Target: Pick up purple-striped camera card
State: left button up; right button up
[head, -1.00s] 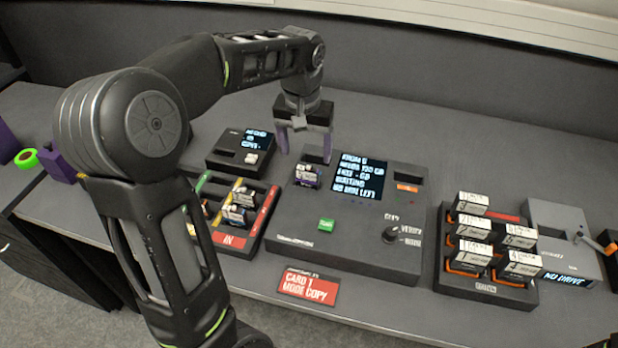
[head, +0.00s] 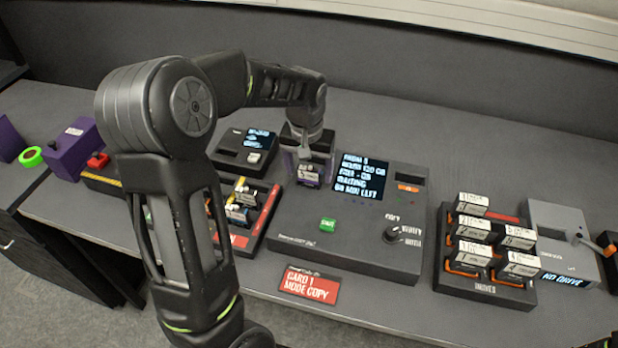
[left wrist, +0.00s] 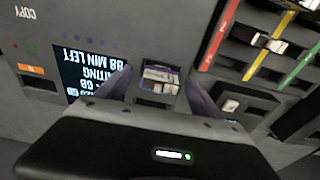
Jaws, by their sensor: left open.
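The purple-striped camera card (head: 309,174) stands in a slot of the grey copy station, left of its screen. It also shows in the left wrist view (left wrist: 160,77), with a pale label and purple edges. My left gripper (head: 309,168) is directly over the card, its purple fingers on either side of it. In the left wrist view the open fingers (left wrist: 158,88) flank the card with gaps on both sides. I cannot tell how deep the card sits in the slot. My right gripper is not in view.
The copy station (head: 282,238) has a lit screen (head: 361,180), green button (head: 327,224) and knob (head: 391,234). A card tray with coloured stripes (head: 262,222) stands left, partly behind my arm. A rack of labelled drives (head: 485,289) stands right. A small reader (head: 232,154) sits close behind.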

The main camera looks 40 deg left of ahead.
pick_arm(q)
jog(key=shift+f, duration=0.15)
jog(key=shift+c, duration=0.4)
jog(key=c, duration=1.4)
notch_tip(320, 180, up, 10)
jog(key=shift+b, duration=0.45)
